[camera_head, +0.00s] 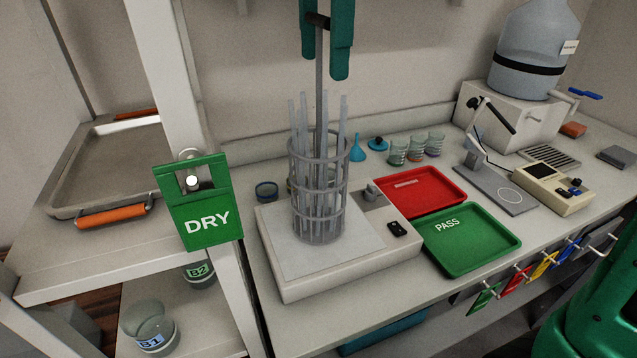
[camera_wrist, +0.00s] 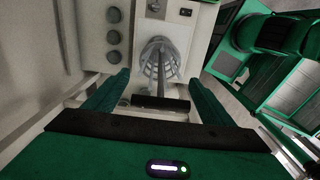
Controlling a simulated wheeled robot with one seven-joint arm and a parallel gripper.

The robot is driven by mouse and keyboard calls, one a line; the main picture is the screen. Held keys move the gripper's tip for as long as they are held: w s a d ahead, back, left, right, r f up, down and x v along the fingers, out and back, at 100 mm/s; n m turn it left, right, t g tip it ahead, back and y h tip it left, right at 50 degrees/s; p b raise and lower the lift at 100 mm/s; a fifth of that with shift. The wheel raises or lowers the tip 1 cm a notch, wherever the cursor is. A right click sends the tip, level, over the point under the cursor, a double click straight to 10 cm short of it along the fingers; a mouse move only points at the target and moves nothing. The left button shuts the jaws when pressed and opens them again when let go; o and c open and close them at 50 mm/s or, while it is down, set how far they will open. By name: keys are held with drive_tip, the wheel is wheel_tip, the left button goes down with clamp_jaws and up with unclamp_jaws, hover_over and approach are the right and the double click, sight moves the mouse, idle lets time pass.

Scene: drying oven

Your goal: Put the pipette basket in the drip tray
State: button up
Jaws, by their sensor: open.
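The pipette basket (camera_head: 319,195) is a grey wire cage holding several upright glass pipettes. It appears to stand upright on a white bench device with a pale plate (camera_head: 345,245). Its tall handle rod rises to a dark crossbar at the top. My gripper (camera_head: 324,66) is open, pointing down, with its green fingers on either side of the handle near the crossbar. In the wrist view, the crossbar (camera_wrist: 160,103) lies between the open fingers (camera_wrist: 158,82), with the basket (camera_wrist: 160,62) below. The metal drip tray (camera_head: 105,155), with orange handles, sits on the left shelf and looks empty.
A shelf post with a green DRY sign (camera_head: 207,205) stands between basket and drip tray. Beakers B1 (camera_head: 150,325) and B2 (camera_head: 199,273) are below. Red (camera_head: 415,190) and green PASS (camera_head: 468,240) trays lie right of the device. A blue funnel (camera_head: 357,148) stands behind.

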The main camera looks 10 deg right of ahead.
drive_tip(key=f, duration=0.4)
drive_tip(key=shift+a+f, duration=0.35)
drive_tip(key=shift+f, duration=0.05)
drive_tip(key=shift+c, duration=0.7)
clamp_jaws()
drive_tip(key=shift+r, duration=0.1)
